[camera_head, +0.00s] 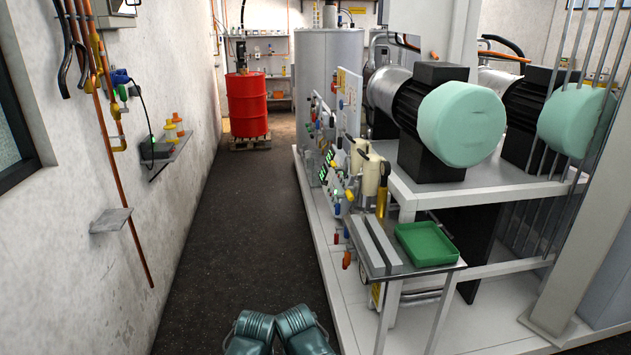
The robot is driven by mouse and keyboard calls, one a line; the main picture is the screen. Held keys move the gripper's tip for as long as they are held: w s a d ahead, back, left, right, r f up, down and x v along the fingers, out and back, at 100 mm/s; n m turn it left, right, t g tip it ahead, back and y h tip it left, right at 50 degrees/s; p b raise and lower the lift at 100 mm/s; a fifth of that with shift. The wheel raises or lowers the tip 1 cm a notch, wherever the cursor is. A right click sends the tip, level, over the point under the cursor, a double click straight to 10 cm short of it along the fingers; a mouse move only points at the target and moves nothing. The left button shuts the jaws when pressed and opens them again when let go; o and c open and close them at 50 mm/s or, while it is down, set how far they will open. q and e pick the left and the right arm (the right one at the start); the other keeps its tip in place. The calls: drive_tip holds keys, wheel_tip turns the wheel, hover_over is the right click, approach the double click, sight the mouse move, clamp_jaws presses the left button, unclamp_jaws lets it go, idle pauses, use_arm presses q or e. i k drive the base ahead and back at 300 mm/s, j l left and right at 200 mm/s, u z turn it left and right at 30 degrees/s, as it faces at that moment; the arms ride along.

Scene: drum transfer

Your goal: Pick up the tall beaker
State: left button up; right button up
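I cannot make out a tall beaker for certain in the head view. A small side table (440,268) at the right carries a green tray (425,244), which looks empty. Cream-coloured cylindrical vessels (370,175) stand behind it by the equipment panel, with a narrow gold cylinder (382,203) close by. Two teal parts of my own arms show at the bottom centre, side by side. No gripper fingers are visible, and neither arm reaches the table or the vessels.
A dark floor aisle (235,240) runs clear ahead to a red drum (247,103) on a pallet. A wall shelf (170,155) with yellow bottles (171,134) and an empty ledge (111,220) stick out at the left. A white machine platform (335,262) borders the right.

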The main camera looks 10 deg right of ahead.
sight(316, 180)
drive_tip(key=i+u, duration=0.15)
drive_tip(key=i, duration=2)
drive_tip(key=i+j+z, duration=0.1)
drive_tip(key=i+z, duration=0.25)
drive_tip(key=i, duration=0.15)
drive_tip(key=i+j+z, duration=0.3)
drive_tip(key=i, duration=0.15)
drive_tip(key=i+j+z, duration=1.05)
drive_tip(key=j+z, duration=0.15)
drive_tip(key=i+j+z, duration=0.25)
drive_tip(key=j, duration=0.15)
drive_tip(key=j+z, duration=0.3)
drive_tip(key=j, duration=0.1)
